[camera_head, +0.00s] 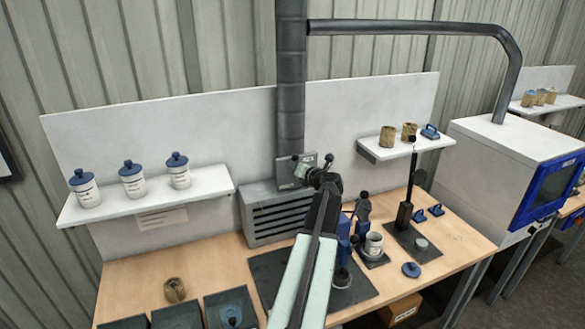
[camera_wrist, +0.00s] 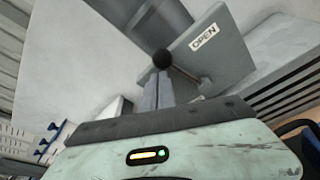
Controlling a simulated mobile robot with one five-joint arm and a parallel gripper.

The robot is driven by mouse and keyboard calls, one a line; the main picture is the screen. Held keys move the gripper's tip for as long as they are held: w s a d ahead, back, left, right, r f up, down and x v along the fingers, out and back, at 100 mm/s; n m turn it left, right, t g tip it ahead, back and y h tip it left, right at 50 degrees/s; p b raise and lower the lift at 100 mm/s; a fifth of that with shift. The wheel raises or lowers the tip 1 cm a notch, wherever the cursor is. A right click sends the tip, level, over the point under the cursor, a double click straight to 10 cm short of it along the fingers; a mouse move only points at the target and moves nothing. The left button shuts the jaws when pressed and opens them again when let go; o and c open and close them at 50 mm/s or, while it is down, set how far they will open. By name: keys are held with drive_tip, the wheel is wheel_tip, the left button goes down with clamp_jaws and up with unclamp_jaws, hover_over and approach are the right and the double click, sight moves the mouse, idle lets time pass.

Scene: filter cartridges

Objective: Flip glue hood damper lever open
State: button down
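The glue hood damper is a grey box on the duct above the slotted hood (camera_head: 280,215), with a white OPEN label (camera_wrist: 204,37). Its lever (camera_wrist: 187,75) is a thin rod ending in a black ball knob (camera_wrist: 162,59). In the wrist view the rod runs from the knob right and down to a pivot on the grey plate below the label. My gripper (camera_wrist: 157,75) has its two grey fingers side by side, with the knob at their tips. I cannot tell whether they touch it. In the head view my arm covers part of the damper.
A shelf with several blue-lidded jars (camera_head: 132,182) is at left. A right shelf (camera_head: 375,152) holds brown cartridges. The bench (camera_head: 130,285) carries trays, a cup (camera_head: 374,245) and a black press stand (camera_head: 404,215). A white oven-like box (camera_head: 500,150) stands at right.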

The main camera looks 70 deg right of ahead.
drive_tip(key=shift+s+d+r, duration=0.2)
drive_tip(key=shift+d, duration=0.05)
idle(0.4)
drive_tip(key=shift+a+f, duration=0.1)
drive_tip(key=w+a+f+b, duration=0.2)
drive_tip(key=a, duration=0.2)
drive_tip(key=s+d+p+v, duration=0.1)
drive_tip(key=v, duration=0.9)
drive_tip(key=shift+s+f, duration=0.15)
drive_tip(key=shift+f, duration=0.25)
